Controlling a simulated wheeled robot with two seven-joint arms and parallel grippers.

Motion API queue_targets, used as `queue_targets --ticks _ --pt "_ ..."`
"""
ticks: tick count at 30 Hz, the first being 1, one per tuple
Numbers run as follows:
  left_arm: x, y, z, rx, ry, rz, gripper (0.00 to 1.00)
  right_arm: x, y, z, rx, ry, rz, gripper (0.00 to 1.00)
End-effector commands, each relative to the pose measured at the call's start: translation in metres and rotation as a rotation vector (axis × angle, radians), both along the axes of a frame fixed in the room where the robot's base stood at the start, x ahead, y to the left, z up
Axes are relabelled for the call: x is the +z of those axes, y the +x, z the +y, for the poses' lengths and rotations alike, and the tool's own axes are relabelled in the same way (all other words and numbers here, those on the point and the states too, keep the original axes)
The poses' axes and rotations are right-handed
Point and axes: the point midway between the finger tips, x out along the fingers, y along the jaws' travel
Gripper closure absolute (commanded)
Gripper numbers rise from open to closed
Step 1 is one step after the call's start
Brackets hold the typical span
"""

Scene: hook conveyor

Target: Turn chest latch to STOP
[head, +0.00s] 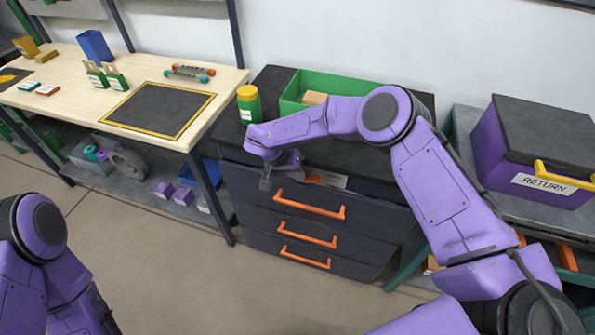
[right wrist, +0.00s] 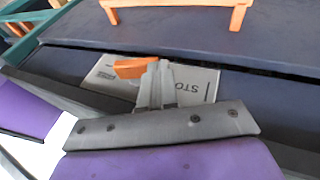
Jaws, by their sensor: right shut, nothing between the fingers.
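The dark chest of drawers (head: 270,208) stands at the centre of the head view. Its orange latch (head: 313,179) is on the front above the top drawer, beside a pale label (head: 334,181). In the right wrist view the latch (right wrist: 130,68) is a short orange bar over the label (right wrist: 205,82), which reads "STO", upside down and partly covered. My right gripper (right wrist: 155,82) is shut and empty, with its fingertips close beside the latch's end. I cannot tell whether they touch. The fingers hide part of latch and label. My left arm shows at lower left, its gripper out of view.
Orange drawer handles (head: 310,203) stick out of the chest front. On its top are a green bin (head: 292,97) and a yellow-lidded jar (head: 249,104). A workbench (head: 60,66) stands left, a purple RETURN box (head: 535,150) right. The floor in front is clear.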

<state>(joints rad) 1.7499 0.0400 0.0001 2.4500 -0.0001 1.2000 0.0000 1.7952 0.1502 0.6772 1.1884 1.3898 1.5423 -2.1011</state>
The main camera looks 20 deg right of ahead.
Motion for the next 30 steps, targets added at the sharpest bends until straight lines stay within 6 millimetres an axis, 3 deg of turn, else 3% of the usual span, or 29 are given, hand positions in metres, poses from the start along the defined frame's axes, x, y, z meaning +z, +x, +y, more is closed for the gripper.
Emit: queue_targets --ticks 9,30 --pt "-0.0082 0.0 0.0 0.0 0.0 0.0 1.0 -0.0094 0.0021 0.0015 -0.002 0.005 -0.003 1.0" --pt "-0.0099 0.0001 0.0001 0.0 0.0 0.0 1.0 -0.0111 0.0032 0.0031 0.0 0.006 -0.004 1.0"
